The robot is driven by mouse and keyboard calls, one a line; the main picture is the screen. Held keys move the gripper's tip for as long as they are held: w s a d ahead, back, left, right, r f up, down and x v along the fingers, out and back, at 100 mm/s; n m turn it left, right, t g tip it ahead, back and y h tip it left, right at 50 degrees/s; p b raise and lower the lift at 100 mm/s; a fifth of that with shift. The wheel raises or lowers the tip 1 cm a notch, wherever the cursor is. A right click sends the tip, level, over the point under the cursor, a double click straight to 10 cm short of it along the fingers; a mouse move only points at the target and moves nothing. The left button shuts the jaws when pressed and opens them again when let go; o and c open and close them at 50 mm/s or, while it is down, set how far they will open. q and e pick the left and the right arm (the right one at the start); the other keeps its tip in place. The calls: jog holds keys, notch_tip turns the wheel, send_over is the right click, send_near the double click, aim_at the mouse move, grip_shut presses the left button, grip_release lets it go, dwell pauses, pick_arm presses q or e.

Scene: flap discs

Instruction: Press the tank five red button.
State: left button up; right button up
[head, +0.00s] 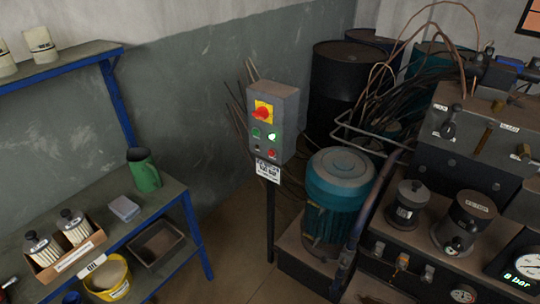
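A grey control box (274,122) stands on a dark post in the middle of the head view. A red button (272,153) sits low on the right of its front face. Above it is a brightly lit green button or lamp (272,136), with a darker green button (256,133) to its left. A red rotary switch (262,112) on a yellow plate is near the top. A white label (268,171) hangs below the box; its text is too small to read surely. Neither of my grippers is in view, and nothing covers the red button.
A blue-framed bench (160,200) at the left holds a green jug (144,172), a box of filters and a yellow bucket (107,280). A teal motor (340,178) stands right of the post, beside dark machinery with gauges. Bare floor shows between bench and post.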

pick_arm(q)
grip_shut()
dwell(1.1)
